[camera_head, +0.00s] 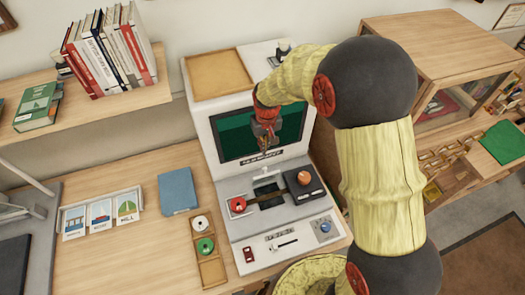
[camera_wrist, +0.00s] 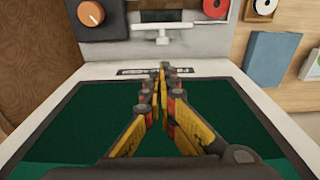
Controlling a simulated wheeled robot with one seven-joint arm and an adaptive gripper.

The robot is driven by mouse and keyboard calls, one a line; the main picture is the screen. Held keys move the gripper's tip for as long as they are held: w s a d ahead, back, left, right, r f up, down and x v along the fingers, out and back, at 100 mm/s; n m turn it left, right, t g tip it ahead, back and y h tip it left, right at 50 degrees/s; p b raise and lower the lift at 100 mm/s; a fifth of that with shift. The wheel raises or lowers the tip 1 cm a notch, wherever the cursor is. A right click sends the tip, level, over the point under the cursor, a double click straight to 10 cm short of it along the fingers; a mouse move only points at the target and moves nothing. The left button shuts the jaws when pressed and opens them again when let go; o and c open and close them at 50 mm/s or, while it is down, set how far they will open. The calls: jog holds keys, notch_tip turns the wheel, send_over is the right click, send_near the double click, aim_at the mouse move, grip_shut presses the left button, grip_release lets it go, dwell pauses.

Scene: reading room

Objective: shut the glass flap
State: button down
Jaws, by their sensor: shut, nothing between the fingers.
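The reader machine (camera_head: 222,187) stands on the desk with a dark green screen (camera_head: 232,143). Below the screen, at the film stage, is a pale flap-like piece with a white bar handle (camera_head: 266,177), which I take for the glass flap; the bar handle also shows in the wrist view (camera_wrist: 162,40). Its exact tilt is hard to tell. A dark opening (camera_head: 271,203) lies in front of it. My gripper (camera_head: 266,148) is shut and empty, in front of the lower screen; its fingertips (camera_wrist: 163,70) appear apart from the handle.
A red spool (camera_head: 237,205) and a dark block with an orange knob (camera_head: 304,178) flank the stage. A wooden tray (camera_head: 212,272) with two spools, a blue book (camera_head: 178,191) and picture cards (camera_head: 101,214) lie left. A wooden cabinet stands right.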

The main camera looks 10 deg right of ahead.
notch_tip(320, 180, down, 9)
jog(key=shift+w+a, duration=0.15)
jog(key=shift+w, duration=0.3)
jog(key=shift+r, duration=0.15)
jog(key=shift+s+t+b, duration=0.3)
jog(key=shift+s+b, duration=0.1)
jog(key=shift+s, duration=0.05)
